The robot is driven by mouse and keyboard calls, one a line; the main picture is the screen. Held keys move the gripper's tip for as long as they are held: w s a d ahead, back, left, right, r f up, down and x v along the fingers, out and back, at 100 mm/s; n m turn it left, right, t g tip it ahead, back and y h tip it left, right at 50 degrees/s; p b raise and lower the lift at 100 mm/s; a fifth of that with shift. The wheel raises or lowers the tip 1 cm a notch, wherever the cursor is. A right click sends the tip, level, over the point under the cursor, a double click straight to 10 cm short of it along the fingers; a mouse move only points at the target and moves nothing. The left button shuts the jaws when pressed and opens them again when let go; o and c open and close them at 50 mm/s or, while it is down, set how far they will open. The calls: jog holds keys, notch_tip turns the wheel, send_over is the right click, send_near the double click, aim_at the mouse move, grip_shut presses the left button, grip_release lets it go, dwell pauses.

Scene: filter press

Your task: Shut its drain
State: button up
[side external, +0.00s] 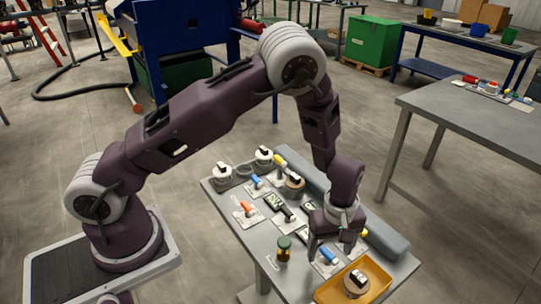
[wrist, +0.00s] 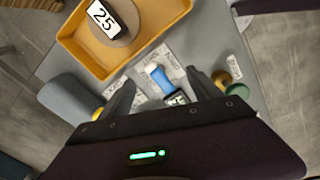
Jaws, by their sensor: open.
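My gripper (side external: 331,249) is open and points down over the near right part of the grey work table. A blue handle (wrist: 158,78) on a white lettered plate (wrist: 145,66) lies between the open fingers in the wrist view, and it also shows under my gripper in the side view (side external: 328,255). I cannot tell whether the fingers touch it. Other plates carry an orange handle (side external: 247,206), a blue handle (side external: 257,181) and a black handle (side external: 285,212). The plate lettering is too blurred to read, so I cannot tell which is the drain.
An orange-yellow tray (wrist: 80,58) beside my gripper holds a round piece marked 25 (wrist: 104,18). A green-capped jar (side external: 284,247) stands left of my gripper. A grey padded block (side external: 384,238) lies along the right edge. Pale round pieces (side external: 222,172) stand at the far left.

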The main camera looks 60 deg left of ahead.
aim_at(329, 253)
jog(key=n, duration=0.3)
jog(key=shift+s+n, duration=0.1)
jog(key=shift+n, duration=0.7)
notch_tip(329, 253, up, 8)
jog(key=shift+r, duration=0.15)
jog(key=s+a+r+m+t+h, duration=0.1)
jog(key=s+a+r+m, duration=0.2)
jog(key=s+r+m, duration=0.3)
jog(key=s+a+r+m+t+h, duration=0.1)
jog(key=s+r+m, duration=0.5)
jog(key=r, duration=1)
jog(key=shift+s+a+r+t, duration=0.15)
jog(key=shift+s+a+t, duration=0.45)
jog(key=shift+s+a, duration=0.35)
jog(key=s+a+m+t+y, duration=0.1)
jog(key=s+a+m, duration=0.1)
jog(key=s+m, duration=0.1)
jog(key=s+a+r+m+t+y, duration=0.1)
jog(key=s+a+m, duration=0.1)
jog(key=s, duration=0.4)
jog(key=shift+s+a+m, duration=0.2)
jog(key=shift+a+m, duration=0.1)
jog(key=shift+m, duration=0.1)
